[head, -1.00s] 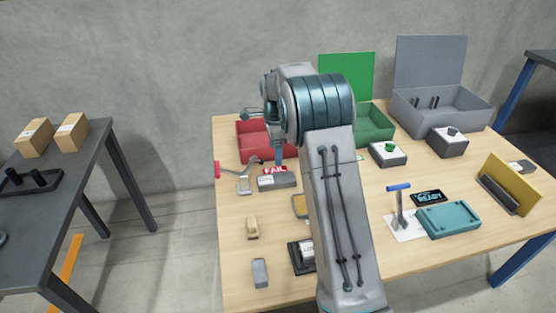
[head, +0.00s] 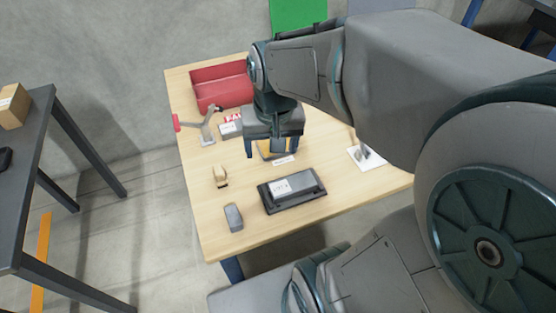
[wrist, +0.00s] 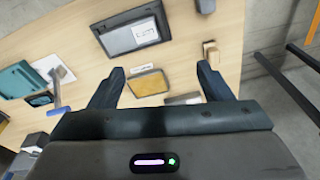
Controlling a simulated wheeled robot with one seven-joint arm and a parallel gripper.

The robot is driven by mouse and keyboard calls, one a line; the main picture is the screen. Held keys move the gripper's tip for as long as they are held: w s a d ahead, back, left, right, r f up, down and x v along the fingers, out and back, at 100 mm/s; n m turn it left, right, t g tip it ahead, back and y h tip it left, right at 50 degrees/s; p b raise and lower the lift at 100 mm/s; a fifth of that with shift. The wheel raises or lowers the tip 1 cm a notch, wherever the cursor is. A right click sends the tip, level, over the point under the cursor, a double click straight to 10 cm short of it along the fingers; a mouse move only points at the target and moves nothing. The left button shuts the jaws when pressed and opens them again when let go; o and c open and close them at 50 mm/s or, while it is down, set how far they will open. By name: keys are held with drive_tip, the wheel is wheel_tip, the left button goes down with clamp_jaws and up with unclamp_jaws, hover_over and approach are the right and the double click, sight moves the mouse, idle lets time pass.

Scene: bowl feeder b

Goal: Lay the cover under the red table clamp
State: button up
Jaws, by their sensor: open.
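A flat grey plate with a yellow face, which looks like the cover (head: 270,151), lies on the table, partly hidden by my gripper in the head view. In the wrist view the cover (wrist: 148,83) lies between my fingers as seen from above. My gripper (head: 272,149) is open and empty, pointing down over it; the gap in height is hard to judge. In the wrist view my gripper (wrist: 160,82) has its fingers spread wide. The red table clamp (head: 176,122) is at the table's left edge, its grey arm (head: 208,130) reaching over the tabletop.
A red bin (head: 222,86) stands at the back left, with a grey block marked FAIL (head: 231,130) near it. A dark unit in a black tray (head: 292,188), a tan block (head: 220,176) and a grey block (head: 234,217) lie towards the front. Bare wood separates them.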

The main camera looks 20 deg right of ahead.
drive_tip(key=s, duration=0.1)
drive_tip(key=s+f+n, duration=0.1)
drive_tip(key=s, duration=0.1)
drive_tip(key=s+n, duration=0.1)
drive_tip(key=s, duration=0.1)
drive_tip(key=shift+f, duration=0.3)
idle(0.8)
